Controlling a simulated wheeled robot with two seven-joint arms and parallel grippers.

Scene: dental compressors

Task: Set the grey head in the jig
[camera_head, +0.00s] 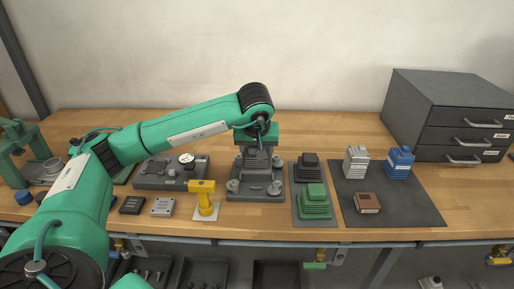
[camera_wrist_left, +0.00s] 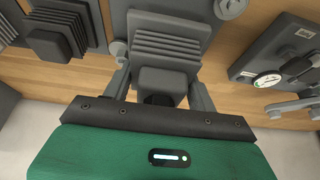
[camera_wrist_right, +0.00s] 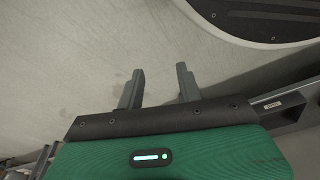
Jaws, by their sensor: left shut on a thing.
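The grey head (camera_head: 257,162), a finned block, is between the fingers of my left gripper (camera_head: 257,144), over the middle of the dark grey jig (camera_head: 256,195). The jig is a flat plate with round knobs at its corners. In the left wrist view, the fingers of my left gripper (camera_wrist_left: 160,85) are shut on the head's narrow top block, and its stepped fins (camera_wrist_left: 168,38) show beyond. I cannot tell whether the head's underside touches the jig. My right gripper (camera_wrist_right: 159,85) is open and empty, seen only in the right wrist view.
Right of the jig, a grey tray (camera_head: 297,214) holds a black head (camera_head: 308,168) and a green head (camera_head: 314,201). A dark mat (camera_head: 415,207) bears silver, blue and brown blocks. A yellow tool (camera_head: 203,197) and gauge plate (camera_head: 150,178) stand left. Drawers (camera_head: 450,115) stand at the back right.

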